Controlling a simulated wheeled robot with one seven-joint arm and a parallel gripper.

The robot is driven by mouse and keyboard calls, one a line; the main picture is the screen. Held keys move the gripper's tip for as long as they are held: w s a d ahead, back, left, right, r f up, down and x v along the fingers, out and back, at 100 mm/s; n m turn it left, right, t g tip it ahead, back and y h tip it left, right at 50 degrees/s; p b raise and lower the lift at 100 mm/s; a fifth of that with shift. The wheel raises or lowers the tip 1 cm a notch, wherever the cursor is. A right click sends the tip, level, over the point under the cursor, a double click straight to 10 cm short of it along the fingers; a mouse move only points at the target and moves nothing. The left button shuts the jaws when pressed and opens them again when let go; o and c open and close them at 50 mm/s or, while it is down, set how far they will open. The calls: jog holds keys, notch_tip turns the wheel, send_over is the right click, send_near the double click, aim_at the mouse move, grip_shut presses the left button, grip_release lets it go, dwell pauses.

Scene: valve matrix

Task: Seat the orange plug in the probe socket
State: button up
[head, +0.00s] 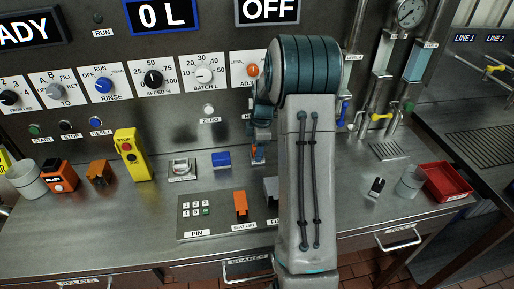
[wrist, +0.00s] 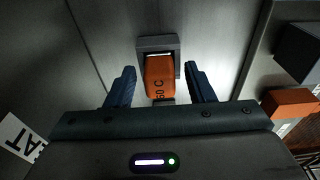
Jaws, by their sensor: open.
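The orange plug (wrist: 160,78), with "50 C" lettering, shows in the middle of the wrist view. It is at the mouth of a grey square socket (wrist: 157,43); I cannot tell how deep it sits. My gripper (wrist: 161,84) is open, with one blue finger on each side of the plug and a visible gap to each. In the head view my gripper (head: 260,136) is by the panel's lower part, partly hidden by my arm.
On the bench left of my arm are a yellow pendant (head: 131,155), an orange block (head: 99,172), a blue block (head: 221,159) and an orange seat lift lever (head: 240,204). A red tray (head: 446,181) stands at the right.

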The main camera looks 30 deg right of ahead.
notch_tip(320, 180, up, 11)
jog(key=d, duration=0.1)
jog(key=s+a+r+m+h, duration=0.1)
jog(key=s+a+r+m, duration=0.35)
jog(key=s+a, duration=0.25)
jog(key=s+a+f+m+t, duration=0.1)
jog(key=s+a+m, duration=0.4)
jog(key=s, duration=0.4)
jog(key=s+a+f+m+t, duration=0.1)
jog(key=s+a+m, duration=0.3)
jog(key=s, duration=0.5)
jog(key=shift+s+a+m+t+b, duration=0.3)
jog(key=shift+s+a+m+b, duration=0.15)
jog(key=shift+m, duration=0.2)
dwell(0.5)
